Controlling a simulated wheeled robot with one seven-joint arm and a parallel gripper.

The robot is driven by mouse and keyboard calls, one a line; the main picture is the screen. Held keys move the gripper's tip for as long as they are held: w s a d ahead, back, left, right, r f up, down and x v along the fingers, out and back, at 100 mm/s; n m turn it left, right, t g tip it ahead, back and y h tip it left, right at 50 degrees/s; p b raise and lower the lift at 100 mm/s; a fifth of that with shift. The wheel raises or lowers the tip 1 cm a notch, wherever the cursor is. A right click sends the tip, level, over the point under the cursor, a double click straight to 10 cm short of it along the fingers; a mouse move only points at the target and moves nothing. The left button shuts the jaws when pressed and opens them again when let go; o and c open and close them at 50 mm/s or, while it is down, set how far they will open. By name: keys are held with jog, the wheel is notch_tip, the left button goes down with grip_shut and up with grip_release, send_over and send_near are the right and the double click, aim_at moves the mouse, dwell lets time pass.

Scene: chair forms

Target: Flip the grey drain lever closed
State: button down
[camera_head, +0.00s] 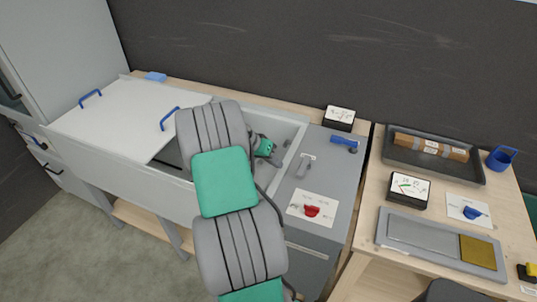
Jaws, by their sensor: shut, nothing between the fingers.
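A grey lever (306,164) with a light T-shaped handle lies on the grey counter panel, just right of the sink. Its exact angle is hard to tell at this size. My gripper (280,156) is over the right part of the sink basin, to the left of the lever and apart from it. It is small and partly hidden behind my arm. It is shut and holds nothing.
The sink (294,124) is partly covered by a white panel (125,113) with blue handles. A blue lever (345,142) and a red knob (312,210) are on the same grey panel (334,178). A tray (397,158) with a brown package stands on the right table.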

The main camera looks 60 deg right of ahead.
aim_at(303, 167)
jog(key=shift+x, duration=1.05)
jog(key=s+p, duration=0.1)
jog(key=s, duration=0.2)
jog(key=shift+s+d+r+p, duration=0.2)
jog(key=shift+s+r+p, duration=0.1)
jog(key=shift+p, duration=0.1)
jog(key=shift+s+d+f, duration=0.1)
jog(key=shift+f, duration=0.1)
jog(key=shift+s, duration=0.15)
